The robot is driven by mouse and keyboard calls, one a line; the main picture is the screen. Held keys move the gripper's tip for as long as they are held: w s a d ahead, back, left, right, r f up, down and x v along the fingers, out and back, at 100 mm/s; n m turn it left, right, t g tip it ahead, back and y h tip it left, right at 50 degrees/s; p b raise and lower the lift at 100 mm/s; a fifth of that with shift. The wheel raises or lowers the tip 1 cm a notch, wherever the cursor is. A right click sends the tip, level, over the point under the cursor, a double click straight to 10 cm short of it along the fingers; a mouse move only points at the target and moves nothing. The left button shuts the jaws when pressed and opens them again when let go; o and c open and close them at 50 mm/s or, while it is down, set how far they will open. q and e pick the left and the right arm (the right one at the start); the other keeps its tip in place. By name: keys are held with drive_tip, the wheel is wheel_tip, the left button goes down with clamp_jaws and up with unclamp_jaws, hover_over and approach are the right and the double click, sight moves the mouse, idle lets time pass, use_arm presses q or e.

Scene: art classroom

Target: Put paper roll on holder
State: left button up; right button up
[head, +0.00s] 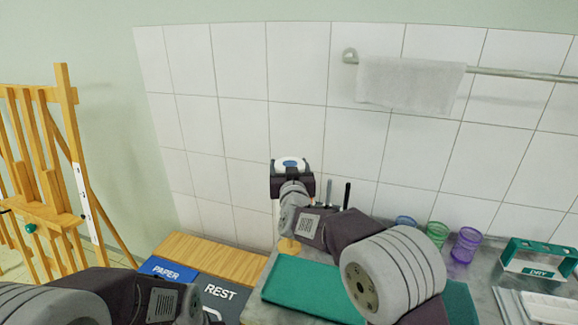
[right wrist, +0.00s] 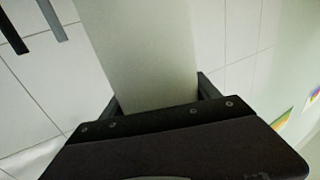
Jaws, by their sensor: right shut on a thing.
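My right gripper (head: 292,178) is raised in front of the tiled wall, above the back of the counter. In the right wrist view my right gripper (right wrist: 158,98) is shut on the paper roll (right wrist: 145,50), a broad plain whitish column between its two fingers. In the head view the gripper and arm hide most of the roll. A small pale wooden piece (head: 289,245) shows below the gripper; I cannot tell whether it belongs to the holder. My left arm comes in at the lower left, and its gripper is out of view.
A teal mat (head: 305,284) lies on the counter under my right arm. Blue PAPER (head: 165,270) and dark REST (head: 221,293) bins stand left of it. Purple (head: 466,246) and green (head: 437,233) cups and a DRY rack (head: 540,259) stand right. A towel (head: 411,83) hangs above.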

drive_tip(key=shift+f+b, duration=2.25)
drive_tip(key=shift+f, duration=0.8)
drive_tip(key=shift+f+b, duration=2.45)
drive_tip(key=shift+f, duration=0.4)
drive_tip(key=o, duration=2.1)
drive_tip(key=shift+c, duration=0.2)
drive_tip(key=shift+o, duration=0.4)
